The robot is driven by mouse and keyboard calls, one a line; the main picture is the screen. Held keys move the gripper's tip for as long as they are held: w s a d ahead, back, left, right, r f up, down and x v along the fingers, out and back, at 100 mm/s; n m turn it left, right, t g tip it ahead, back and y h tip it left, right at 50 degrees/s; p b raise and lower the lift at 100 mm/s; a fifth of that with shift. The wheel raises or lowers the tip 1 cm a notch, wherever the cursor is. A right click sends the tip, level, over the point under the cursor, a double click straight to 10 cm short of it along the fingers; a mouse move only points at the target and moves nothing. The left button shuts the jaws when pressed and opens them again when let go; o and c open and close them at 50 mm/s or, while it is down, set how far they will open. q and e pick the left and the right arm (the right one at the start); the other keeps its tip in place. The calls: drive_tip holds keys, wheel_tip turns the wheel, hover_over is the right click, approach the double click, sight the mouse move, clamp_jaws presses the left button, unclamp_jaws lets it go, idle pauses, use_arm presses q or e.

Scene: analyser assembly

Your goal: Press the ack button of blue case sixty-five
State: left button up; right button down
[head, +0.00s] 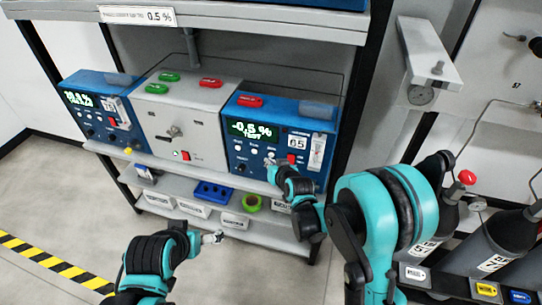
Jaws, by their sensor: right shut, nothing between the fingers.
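The blue case sixty-five (318,124) stands on the right of the shelf, with a label reading 65 and a green display (252,130) reading -0.5 % TEST. Small buttons and a red switch (292,158) sit on its lower front; which one is the ack button is too small to read. My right gripper (270,163) is shut and empty, at the lower front of this case below the display. It covers part of the panel, and I cannot tell if it touches. My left gripper (213,238) is low, in front of the bottom shelf, away from the cases.
A grey box (190,103) with red and green tags on top stands left of case sixty-five, and another blue case (88,85) stands further left. Labelled white bins (193,207) and a blue tray (213,191) are below. Gas cylinders (490,250) stand at right.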

drive_tip(key=shift+w, duration=0.1)
drive_tip(key=shift+w+d, duration=0.15)
drive_tip(key=shift+w, duration=0.2)
drive_tip(key=shift+w+d, duration=0.15)
drive_tip(key=shift+w, duration=0.25)
idle(0.7)
drive_tip(key=shift+s, duration=0.1)
drive_tip(key=shift+s+a+b, duration=0.3)
drive_tip(key=shift+s+b, duration=0.1)
drive_tip(key=shift+s, duration=0.35)
drive_tip(key=s, duration=0.1)
drive_tip(key=s+a, duration=0.1)
drive_tip(key=s, duration=0.2)
drive_tip(key=shift+s+a+b, duration=0.25)
drive_tip(key=shift+s+b, duration=0.1)
idle(0.8)
